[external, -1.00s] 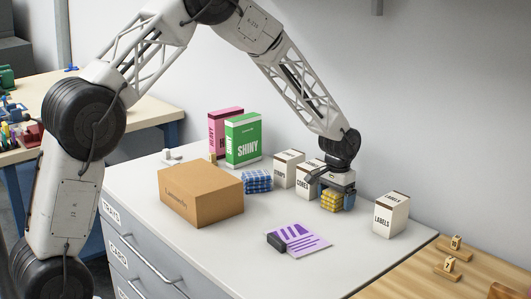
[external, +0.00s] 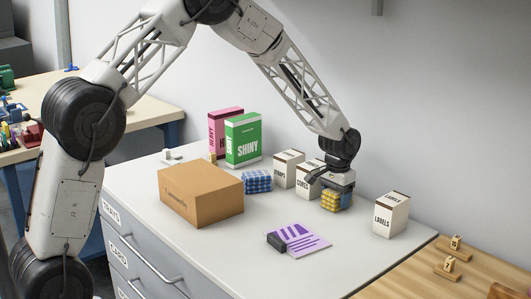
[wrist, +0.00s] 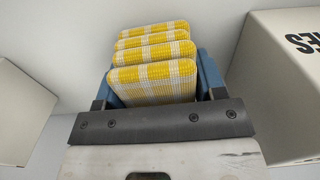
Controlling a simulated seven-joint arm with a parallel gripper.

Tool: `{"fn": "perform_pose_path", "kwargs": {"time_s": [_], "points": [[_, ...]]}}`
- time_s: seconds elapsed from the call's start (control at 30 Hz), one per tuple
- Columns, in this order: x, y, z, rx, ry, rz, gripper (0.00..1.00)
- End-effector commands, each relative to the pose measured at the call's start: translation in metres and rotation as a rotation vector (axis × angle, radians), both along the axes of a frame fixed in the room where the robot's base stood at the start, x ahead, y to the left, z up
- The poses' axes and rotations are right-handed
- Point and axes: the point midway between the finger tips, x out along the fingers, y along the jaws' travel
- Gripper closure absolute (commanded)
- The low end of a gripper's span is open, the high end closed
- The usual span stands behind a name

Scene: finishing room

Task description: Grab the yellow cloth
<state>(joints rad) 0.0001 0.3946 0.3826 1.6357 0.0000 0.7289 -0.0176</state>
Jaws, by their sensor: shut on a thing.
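The yellow cloth (external: 332,200) is a folded stack with a yellow and white check. It is at the right part of the grey counter, under my wrist. My gripper (external: 337,201) points down and is shut on the yellow cloth, with blue fingers on both sides of it. In the wrist view the yellow cloth (wrist: 152,65) fills the space between the fingers of my gripper (wrist: 155,80). I cannot tell whether its underside touches the counter.
A white LABELS box (external: 391,215) stands right of my gripper, and white boxes (external: 309,178) stand close on its left. A blue checked cloth (external: 257,181), a cardboard box (external: 200,194) and a purple card (external: 305,238) are further left. The counter's front right (external: 350,262) is clear.

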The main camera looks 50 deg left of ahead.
Motion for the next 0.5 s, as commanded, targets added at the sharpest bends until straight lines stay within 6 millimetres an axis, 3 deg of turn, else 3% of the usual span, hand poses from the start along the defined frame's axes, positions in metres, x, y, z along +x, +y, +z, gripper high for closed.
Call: {"fn": "perform_pose_path", "kwargs": {"time_s": [0.27,0.4,0.5], "points": [[0.001,0.000,0.016,0.000,-0.002,0.000,0.61],[0.000,0.000,0.034,0.000,-0.002,0.000,0.61],[-0.011,0.000,0.036,0.000,0.000,0.000,0.61]]}}
